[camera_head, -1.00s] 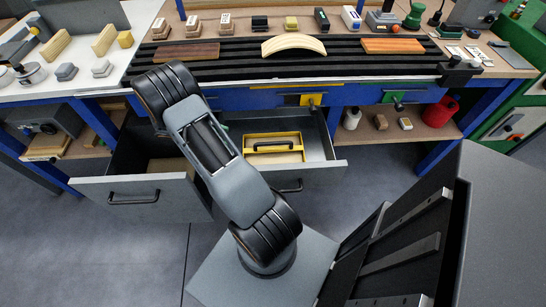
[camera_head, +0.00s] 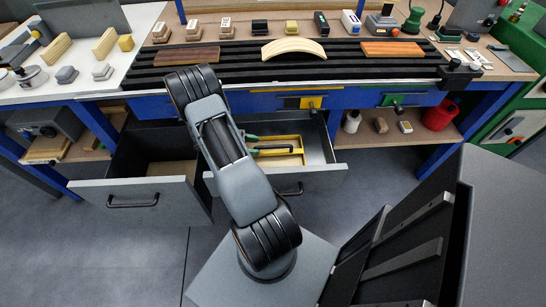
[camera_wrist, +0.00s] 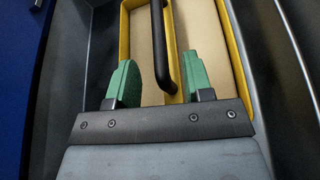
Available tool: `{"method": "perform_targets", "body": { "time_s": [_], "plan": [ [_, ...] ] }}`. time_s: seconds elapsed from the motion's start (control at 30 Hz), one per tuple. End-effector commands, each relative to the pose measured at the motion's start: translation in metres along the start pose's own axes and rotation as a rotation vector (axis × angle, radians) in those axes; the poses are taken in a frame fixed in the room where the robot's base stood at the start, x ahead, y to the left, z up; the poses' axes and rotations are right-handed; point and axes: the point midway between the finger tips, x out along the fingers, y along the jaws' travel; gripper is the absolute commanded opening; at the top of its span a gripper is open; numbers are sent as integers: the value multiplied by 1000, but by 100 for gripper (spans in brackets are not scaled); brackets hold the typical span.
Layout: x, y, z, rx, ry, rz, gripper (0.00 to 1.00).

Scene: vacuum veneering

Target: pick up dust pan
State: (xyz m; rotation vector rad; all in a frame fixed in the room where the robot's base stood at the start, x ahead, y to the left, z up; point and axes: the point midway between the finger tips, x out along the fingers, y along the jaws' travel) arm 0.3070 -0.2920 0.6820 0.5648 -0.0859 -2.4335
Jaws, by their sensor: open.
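The dust pan is a yellow-rimmed tray with a tan floor and a black handle, lying in the open right drawer in the head view (camera_head: 300,150). It also shows in the wrist view (camera_wrist: 208,30). Its black handle (camera_wrist: 161,45) reaches down between the green fingers of my gripper (camera_wrist: 158,82). The gripper is open over the pan, with a finger on each side of the handle and a gap to both. The near end of the pan is hidden by the gripper body in the wrist view, and my arm covers its left part in the head view.
The drawer's grey walls (camera_wrist: 93,45) stand close around the pan. A second open drawer (camera_head: 140,191) on the left holds a tan board. The bench top (camera_head: 330,70) above carries a black ribbed bed with wood pieces. A red container (camera_head: 440,114) stands on the shelf at right.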

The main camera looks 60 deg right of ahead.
Motion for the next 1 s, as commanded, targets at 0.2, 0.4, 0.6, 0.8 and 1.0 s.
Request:
{"method": "perform_targets", "body": {
  "time_s": [0.2,0.4,0.6,0.8,1.0],
  "plan": [
    [26,-2,0,0,-1,-2,47],
    [30,-1,0,0,0,1,47],
    [30,-1,0,0,0,0,41],
    [30,-1,0,0,0,0,22],
    [30,-1,0,0,0,0,3]
  ]
}}
